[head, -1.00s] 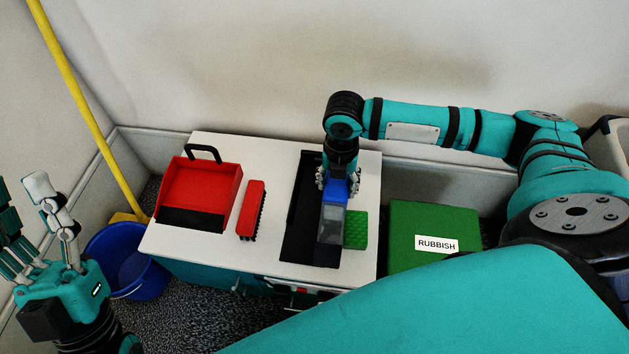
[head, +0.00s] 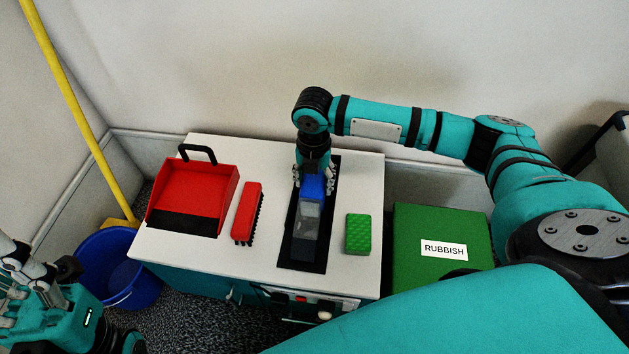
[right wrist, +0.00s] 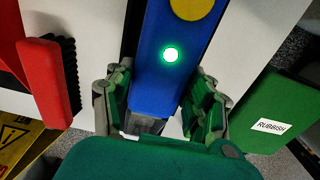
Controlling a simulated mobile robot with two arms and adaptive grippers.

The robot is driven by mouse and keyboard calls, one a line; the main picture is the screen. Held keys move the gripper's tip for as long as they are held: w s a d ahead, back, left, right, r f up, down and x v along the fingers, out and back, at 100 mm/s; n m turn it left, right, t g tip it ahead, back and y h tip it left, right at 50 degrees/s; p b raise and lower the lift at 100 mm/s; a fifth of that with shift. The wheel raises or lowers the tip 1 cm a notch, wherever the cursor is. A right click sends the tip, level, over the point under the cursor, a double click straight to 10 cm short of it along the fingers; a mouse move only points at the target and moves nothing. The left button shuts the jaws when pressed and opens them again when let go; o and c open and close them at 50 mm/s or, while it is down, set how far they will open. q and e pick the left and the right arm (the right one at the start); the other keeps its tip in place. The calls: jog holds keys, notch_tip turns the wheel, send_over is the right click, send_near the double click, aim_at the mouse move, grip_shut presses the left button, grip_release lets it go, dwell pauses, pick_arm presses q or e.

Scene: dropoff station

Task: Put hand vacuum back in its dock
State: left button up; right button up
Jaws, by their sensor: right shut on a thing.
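The hand vacuum (head: 312,187) has a blue body and a grey see-through nozzle pointing to the front of the cabinet. My right gripper (head: 313,178) is shut on its blue body from above. The black dock (head: 291,246) is a long dark tray on the white top. The vacuum is over the dock, roughly in line with it; I cannot tell whether it rests in it. My left gripper (head: 38,275) is open and empty at the left edge, partly cut off.
The white cabinet top (head: 270,150) also holds a red dustpan (head: 190,190), a red brush (head: 247,212) left of the dock and a green sponge (head: 358,233) right of it. A green rubbish box (head: 440,225) stands right; a blue bucket (head: 120,270) stands left.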

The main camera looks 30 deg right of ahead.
jog(key=shift+r, duration=0.1)
jog(key=o, duration=1.2)
